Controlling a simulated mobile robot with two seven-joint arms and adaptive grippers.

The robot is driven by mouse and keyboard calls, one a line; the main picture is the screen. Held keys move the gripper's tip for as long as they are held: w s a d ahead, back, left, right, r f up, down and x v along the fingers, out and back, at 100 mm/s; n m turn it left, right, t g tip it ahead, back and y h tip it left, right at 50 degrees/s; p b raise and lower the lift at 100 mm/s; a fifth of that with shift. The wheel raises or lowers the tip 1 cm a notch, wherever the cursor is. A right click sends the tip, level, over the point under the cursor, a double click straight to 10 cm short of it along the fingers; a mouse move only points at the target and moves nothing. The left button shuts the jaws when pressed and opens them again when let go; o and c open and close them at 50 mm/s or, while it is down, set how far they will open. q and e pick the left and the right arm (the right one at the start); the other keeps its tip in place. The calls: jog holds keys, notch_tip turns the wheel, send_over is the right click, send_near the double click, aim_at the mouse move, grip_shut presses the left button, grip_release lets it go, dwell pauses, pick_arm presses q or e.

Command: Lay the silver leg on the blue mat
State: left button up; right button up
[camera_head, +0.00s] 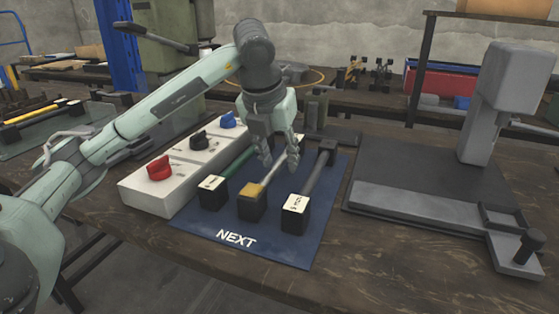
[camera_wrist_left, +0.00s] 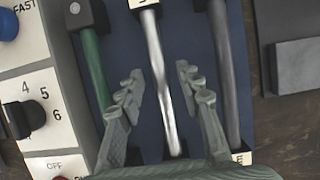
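The silver leg (camera_head: 274,175) lies on the blue mat (camera_head: 285,247), between a green leg and a dark grey leg. Its near end has a black block with a yellowish top. My left gripper (camera_head: 279,166) is over the silver leg with its fingers apart. In the left wrist view, the silver leg (camera_wrist_left: 159,80) runs between the two open fingers (camera_wrist_left: 157,88), with a gap on each side. I cannot tell how far the fingertips are above the mat. The fingers partly hide the leg in the head view. My right gripper is not in view.
The green leg (camera_wrist_left: 93,68) and the dark grey leg (camera_head: 319,172) lie close on either side. A white control box (camera_head: 150,196) with red, black and blue knobs stands left of the mat. A grey press (camera_head: 492,100) on a dark base stands to the right.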

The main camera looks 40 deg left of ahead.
aim_at(275, 166)
pick_arm(q)
jog(key=p+v, duration=0.1)
jog(key=v, duration=0.5)
jog(key=shift+r, duration=0.25)
jog(key=p+v, duration=0.1)
jog(key=v, duration=0.3)
jog(key=shift+s+p, duration=0.2)
jog(key=shift+p, duration=0.1)
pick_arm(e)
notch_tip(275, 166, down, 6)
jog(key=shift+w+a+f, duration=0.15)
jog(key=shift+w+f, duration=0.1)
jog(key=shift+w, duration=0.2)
